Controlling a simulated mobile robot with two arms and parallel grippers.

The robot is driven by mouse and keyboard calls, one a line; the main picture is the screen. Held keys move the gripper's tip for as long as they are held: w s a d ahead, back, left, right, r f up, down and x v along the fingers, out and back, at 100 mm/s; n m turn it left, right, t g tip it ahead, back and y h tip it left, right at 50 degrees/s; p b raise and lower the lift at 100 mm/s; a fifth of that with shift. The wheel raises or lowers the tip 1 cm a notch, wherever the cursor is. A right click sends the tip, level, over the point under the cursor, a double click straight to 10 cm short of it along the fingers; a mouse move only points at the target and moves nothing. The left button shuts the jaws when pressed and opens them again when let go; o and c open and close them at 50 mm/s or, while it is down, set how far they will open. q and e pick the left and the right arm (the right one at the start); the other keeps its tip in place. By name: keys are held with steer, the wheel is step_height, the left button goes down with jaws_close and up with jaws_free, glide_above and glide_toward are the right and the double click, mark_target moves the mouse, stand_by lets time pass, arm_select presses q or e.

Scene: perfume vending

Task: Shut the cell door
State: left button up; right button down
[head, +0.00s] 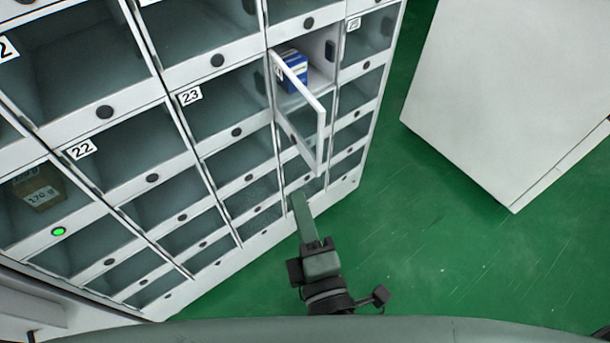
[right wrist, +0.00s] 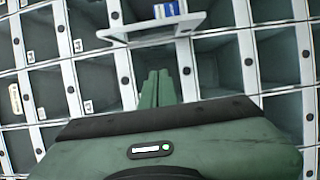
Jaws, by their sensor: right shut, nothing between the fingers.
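The cell door (head: 300,108) is a white-framed clear panel, standing open and swung out from its cell in the head view. Its cell holds a blue and white box (head: 291,70). In the right wrist view the door (right wrist: 151,31) shows edge-on above the fingers, with the blue box (right wrist: 166,10) behind it. My right gripper (head: 302,200) is shut and empty, below the open door in the head view. In the right wrist view its fingers (right wrist: 157,86) point toward the cabinet, apart from the door as far as I can tell. My left gripper is not in view.
The cabinet of cells (head: 150,178) fills the left, its other visible doors shut. One cell at lower left holds a brown box (head: 38,192) beside a green light. A white block (head: 505,90) stands at the right. Green floor (head: 400,230) lies clear between them.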

steer(key=p, duration=0.5)
glide_above(307, 153)
steer(key=s+a, duration=0.4)
steer(key=s, duration=0.2)
steer(key=w+d, duration=0.1)
steer(key=d, duration=0.1)
steer(key=w+d+p, duration=0.1)
steer(key=shift+w+d, duration=0.1)
steer(key=shift+d, duration=0.25)
steer(key=shift+d, duration=0.1)
